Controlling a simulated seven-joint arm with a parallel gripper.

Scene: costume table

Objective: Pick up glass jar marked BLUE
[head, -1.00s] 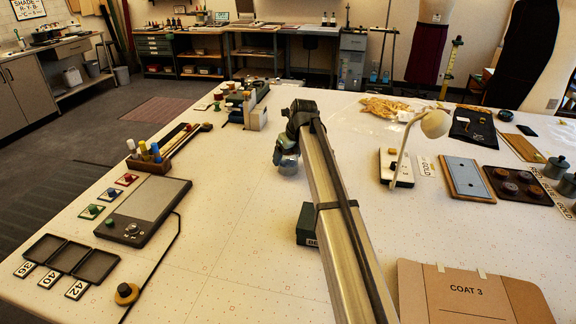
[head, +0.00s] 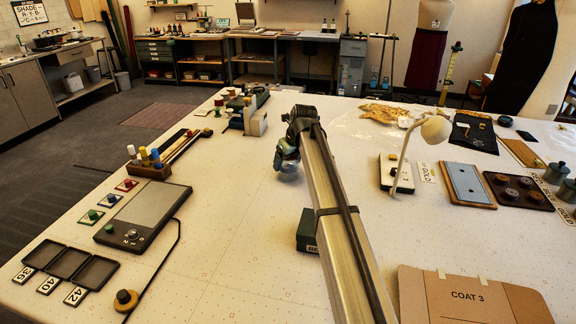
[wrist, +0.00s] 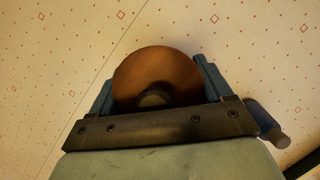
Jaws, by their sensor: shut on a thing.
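My gripper (head: 286,160) is over the middle of the table, pointing down. Beneath it in the head view a pale, clear glass jar (head: 288,174) shows partly. In the wrist view my gripper (wrist: 156,78) has its two blue-grey fingers closed against both sides of a round brown top or content (wrist: 135,68) with a dark knob at its centre. No BLUE marking shows on the held jar. I cannot tell whether its base touches the table.
A dark green box (head: 308,230) stands just in front of the gripper. The white table between tablet and arm is clear.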

